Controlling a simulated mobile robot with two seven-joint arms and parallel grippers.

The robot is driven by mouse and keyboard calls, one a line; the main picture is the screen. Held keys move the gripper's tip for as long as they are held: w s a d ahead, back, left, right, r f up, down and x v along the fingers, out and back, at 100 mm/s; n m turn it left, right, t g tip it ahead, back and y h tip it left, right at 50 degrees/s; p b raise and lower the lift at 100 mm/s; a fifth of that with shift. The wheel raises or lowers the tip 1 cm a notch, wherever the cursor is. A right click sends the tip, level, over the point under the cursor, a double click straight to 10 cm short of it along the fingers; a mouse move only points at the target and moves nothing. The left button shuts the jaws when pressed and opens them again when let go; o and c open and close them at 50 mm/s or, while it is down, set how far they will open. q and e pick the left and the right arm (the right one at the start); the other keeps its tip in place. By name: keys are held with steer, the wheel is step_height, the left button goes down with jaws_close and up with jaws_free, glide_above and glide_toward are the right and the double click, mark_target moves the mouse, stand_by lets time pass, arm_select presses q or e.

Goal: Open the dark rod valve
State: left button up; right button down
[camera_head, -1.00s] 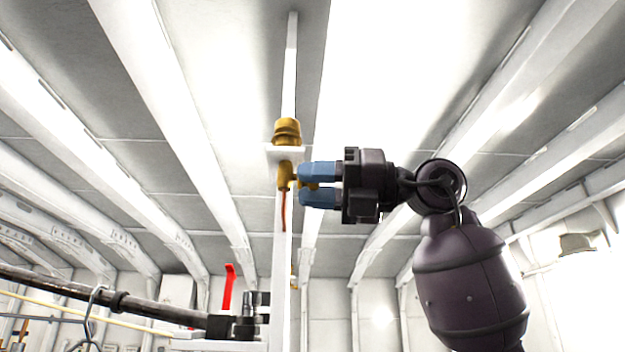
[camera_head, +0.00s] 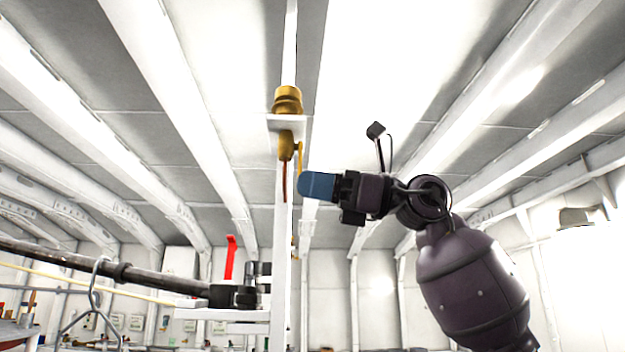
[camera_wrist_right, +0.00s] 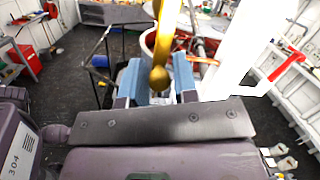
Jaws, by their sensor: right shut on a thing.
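A brass valve (camera_head: 286,145) is mounted on a white post below a white plate, with a thin copper-brown rod hanging under it. Its brass handle (camera_head: 299,158) bends down toward my right gripper (camera_head: 303,187). In the right wrist view, the brass handle with a ball end (camera_wrist_right: 160,75) lies between the two blue fingers of my right gripper (camera_wrist_right: 160,80), which is shut on it. In the head view, one finger hides the other. A dark rod (camera_head: 150,282) comes in from the left and ends at a black fitting near a red lever (camera_head: 231,257). My left gripper is out of view.
The white post (camera_head: 279,250) runs vertically beside my right gripper. A metal hook (camera_head: 93,300) hangs on the dark rod. Bright ceiling beams fill the top.

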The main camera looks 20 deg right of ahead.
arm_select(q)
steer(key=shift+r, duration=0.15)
arm_select(e)
steer(key=shift+n, duration=0.9)
steer(key=shift+f, duration=0.1)
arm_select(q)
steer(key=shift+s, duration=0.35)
arm_select(e)
steer(key=c, duration=1.1)
jaws_free()
steer(key=shift+o, duration=0.4)
steer(key=shift+s, duration=0.1)
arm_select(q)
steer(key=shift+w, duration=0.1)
arm_select(e)
steer(key=shift+d, duration=0.1)
